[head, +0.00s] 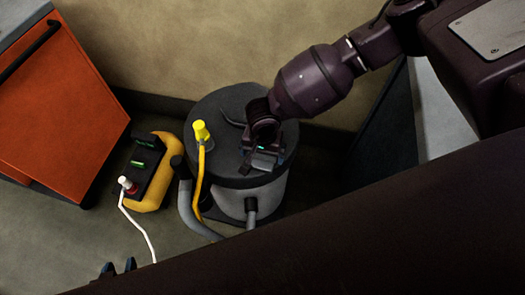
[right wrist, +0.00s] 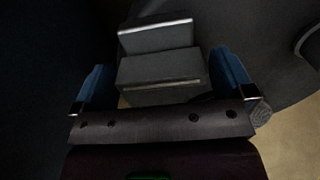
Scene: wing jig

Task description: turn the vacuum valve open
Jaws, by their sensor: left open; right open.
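A shop vacuum with a dark lid (head: 208,112) and a grey drum (head: 232,203) stands on the floor in the head view. I cannot clearly make out a valve. My right gripper (head: 262,163) is over the front right of the lid. In the right wrist view, a grey stepped block (right wrist: 160,78) lies between the open blue fingers of the right gripper (right wrist: 162,68); I cannot tell whether they touch it or whether it is the valve. My left gripper (head: 119,268) shows only its blue fingertips at the bottom left, apart from the vacuum.
A yellow plug (head: 201,131) with a yellow cord stands on the lid's left. A grey hose (head: 187,203) runs down the drum's left side. A yellow and black power box (head: 150,172) with a white-corded plug sits left. An orange cabinet (head: 62,110) stands further left.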

